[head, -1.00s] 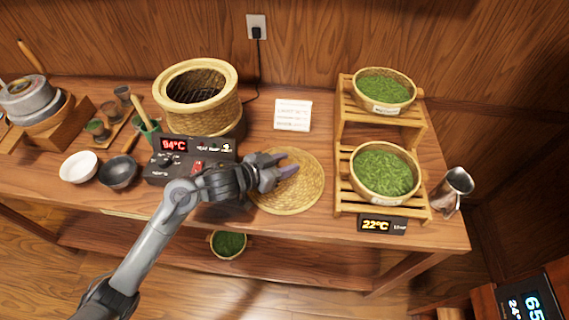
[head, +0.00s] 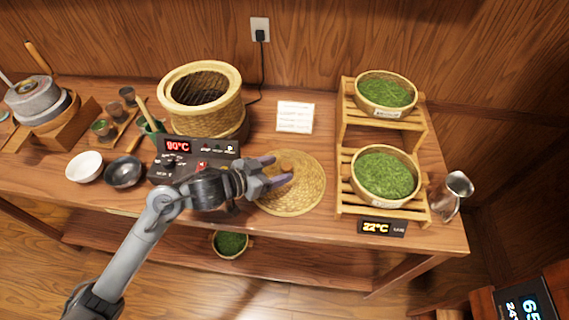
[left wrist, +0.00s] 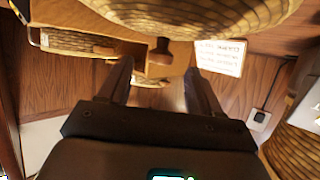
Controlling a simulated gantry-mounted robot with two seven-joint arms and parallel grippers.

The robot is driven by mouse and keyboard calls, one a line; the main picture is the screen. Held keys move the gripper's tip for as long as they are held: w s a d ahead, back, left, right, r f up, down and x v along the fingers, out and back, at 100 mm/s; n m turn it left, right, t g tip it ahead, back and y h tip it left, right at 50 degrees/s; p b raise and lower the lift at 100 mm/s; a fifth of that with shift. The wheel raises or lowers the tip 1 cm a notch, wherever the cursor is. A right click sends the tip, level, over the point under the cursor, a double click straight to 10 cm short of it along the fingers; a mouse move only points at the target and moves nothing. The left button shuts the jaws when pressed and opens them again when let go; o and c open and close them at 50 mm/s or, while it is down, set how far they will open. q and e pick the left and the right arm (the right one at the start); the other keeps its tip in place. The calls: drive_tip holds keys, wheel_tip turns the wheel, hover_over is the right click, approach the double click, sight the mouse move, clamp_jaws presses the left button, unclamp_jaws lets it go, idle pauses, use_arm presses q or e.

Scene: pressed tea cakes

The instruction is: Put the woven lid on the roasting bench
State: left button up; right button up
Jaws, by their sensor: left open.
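The round woven lid (head: 296,196) appears to lie flat on the wooden roasting bench (head: 250,150), between the control box and the two-tier rack. Its small brown knob (head: 287,163) stands up near the far part of the lid. My left gripper (head: 277,171) is open over the lid, with its fingertips close to the knob. In the left wrist view the lid (left wrist: 215,15) fills the top, and the knob (left wrist: 160,54) shows between the two open fingers, apparently just beyond their tips. Contact cannot be told. My right gripper is not in view.
A woven roaster basket (head: 207,122) stands open behind the control box (head: 180,163). The rack (head: 345,205) holds two baskets of green leaves. A metal pitcher (head: 452,195) stands at the right end. A white card (head: 295,117) is behind the lid.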

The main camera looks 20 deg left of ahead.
use_arm(q)
drive_tip(key=p+v, duration=0.1)
drive_tip(key=v, duration=0.6)
drive_tip(key=shift+s+a+p, duration=0.2)
drive_tip(key=shift+s+p, duration=0.1)
drive_tip(key=shift+p, duration=0.05)
drive_tip(key=shift+s+r, duration=0.1)
drive_tip(key=shift+r, duration=0.15)
